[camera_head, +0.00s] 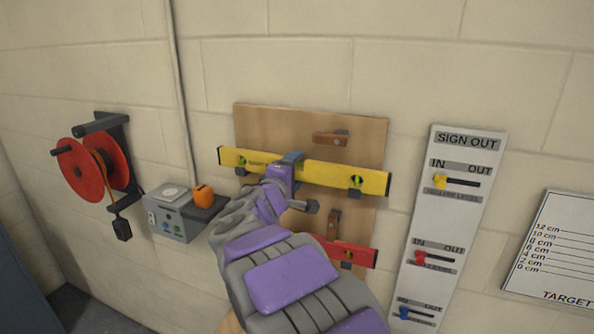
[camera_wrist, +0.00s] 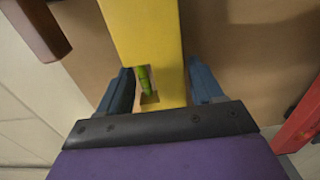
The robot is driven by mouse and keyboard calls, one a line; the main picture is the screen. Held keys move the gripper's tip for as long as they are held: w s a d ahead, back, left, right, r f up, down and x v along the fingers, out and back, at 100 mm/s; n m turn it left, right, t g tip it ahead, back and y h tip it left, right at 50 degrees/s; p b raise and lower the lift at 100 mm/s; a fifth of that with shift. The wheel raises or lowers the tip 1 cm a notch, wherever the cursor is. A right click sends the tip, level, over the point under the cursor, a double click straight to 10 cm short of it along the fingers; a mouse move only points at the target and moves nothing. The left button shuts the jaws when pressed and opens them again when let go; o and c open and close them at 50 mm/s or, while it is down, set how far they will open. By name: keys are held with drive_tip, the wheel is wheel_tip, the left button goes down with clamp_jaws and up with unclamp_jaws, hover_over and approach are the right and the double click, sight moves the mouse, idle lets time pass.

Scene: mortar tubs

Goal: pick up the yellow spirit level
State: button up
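The yellow spirit level (camera_head: 335,177) lies lengthwise across a wooden board on the wall, just above dark hooks (camera_head: 355,192). It runs slightly down to the right. My gripper (camera_head: 289,160) is at its middle, with a finger over its upper edge. In the wrist view, the level (camera_wrist: 145,30) passes between my two blue-grey fingers (camera_wrist: 160,85), and a green vial shows in it. The fingers stand close to its two edges. I cannot tell whether they press on it. My wrist hides part of the level and board.
The wooden board (camera_head: 310,119) also carries a red level (camera_head: 355,254) below, partly hidden by my arm, and brown pegs. A sign-out panel (camera_head: 468,146) is at right. A red reel (camera_head: 84,170) and a grey box (camera_head: 172,227) with an orange item are at left.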

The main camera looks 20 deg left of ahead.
drive_tip(key=c, duration=0.7)
drive_tip(key=shift+r, duration=0.1)
drive_tip(key=shift+r+p, duration=0.65)
drive_tip(key=shift+r, duration=0.4)
drive_tip(key=shift+s, duration=0.1)
drive_tip(key=shift+s+a+b, duration=0.2)
drive_tip(key=shift+s+b, duration=0.45)
drive_tip(key=shift+s, duration=1.8)
drive_tip(key=shift+s+a+b, duration=0.2)
drive_tip(key=shift+s+b, duration=0.45)
drive_tip(key=shift+s, duration=1.8)
